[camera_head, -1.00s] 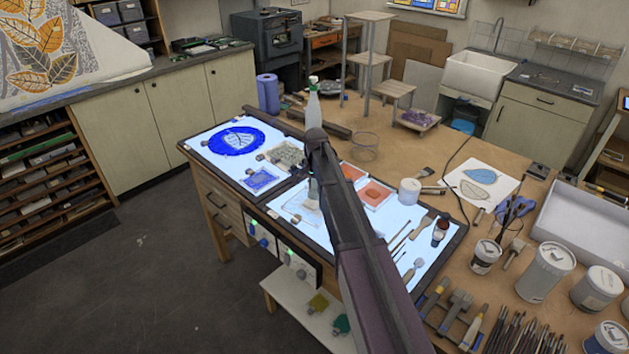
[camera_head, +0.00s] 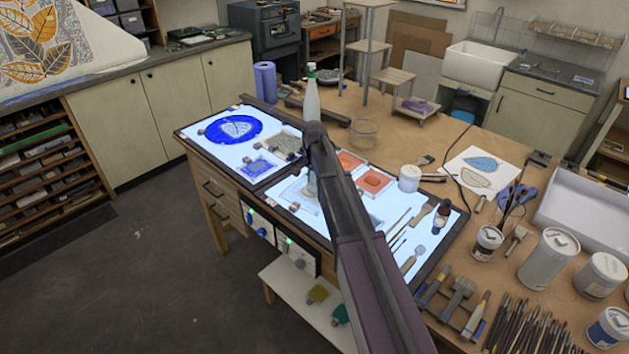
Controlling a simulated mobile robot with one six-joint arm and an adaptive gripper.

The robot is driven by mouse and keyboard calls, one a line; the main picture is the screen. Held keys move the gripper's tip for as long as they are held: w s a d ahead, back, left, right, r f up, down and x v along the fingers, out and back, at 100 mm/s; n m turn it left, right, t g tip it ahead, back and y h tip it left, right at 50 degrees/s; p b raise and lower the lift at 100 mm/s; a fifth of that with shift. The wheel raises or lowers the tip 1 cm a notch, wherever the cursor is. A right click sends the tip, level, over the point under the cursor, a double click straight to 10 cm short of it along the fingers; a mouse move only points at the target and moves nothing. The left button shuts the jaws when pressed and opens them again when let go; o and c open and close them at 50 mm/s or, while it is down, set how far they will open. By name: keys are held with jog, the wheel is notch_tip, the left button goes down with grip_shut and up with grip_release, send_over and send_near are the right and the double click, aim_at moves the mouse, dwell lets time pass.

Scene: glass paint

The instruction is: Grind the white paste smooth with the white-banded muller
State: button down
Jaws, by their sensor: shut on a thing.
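My arm crosses the middle of the view, and its end is over the lit glass table. My gripper (camera_head: 311,168) is mostly hidden behind my arm; only a sliver shows. It is shut on a pale, glassy muller (camera_head: 312,187), which stands on or just above a clear slab (camera_head: 298,194) on the light panel. The muller's white band cannot be made out. The white paste is not distinguishable on the bright slab, and my arm covers part of that area.
Orange glass pieces (camera_head: 374,181) and a white jar (camera_head: 409,178) stand right of my arm. Brushes and tools lie farther right. A spray bottle (camera_head: 312,98) stands behind my wrist. Paint tins (camera_head: 548,258) crowd the right side.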

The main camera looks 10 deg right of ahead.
jog(key=shift+f+b, duration=0.65)
jog(key=shift+f, duration=0.25)
jog(key=shift+f+b, duration=0.45)
jog(key=shift+f, duration=0.05)
dwell(1.3)
jog(key=shift+w, duration=0.1)
jog(key=shift+w, duration=0.55)
dwell(0.3)
jog(key=shift+w+a, duration=0.55)
jog(key=shift+w, duration=0.3)
jog(key=shift+a, duration=0.15)
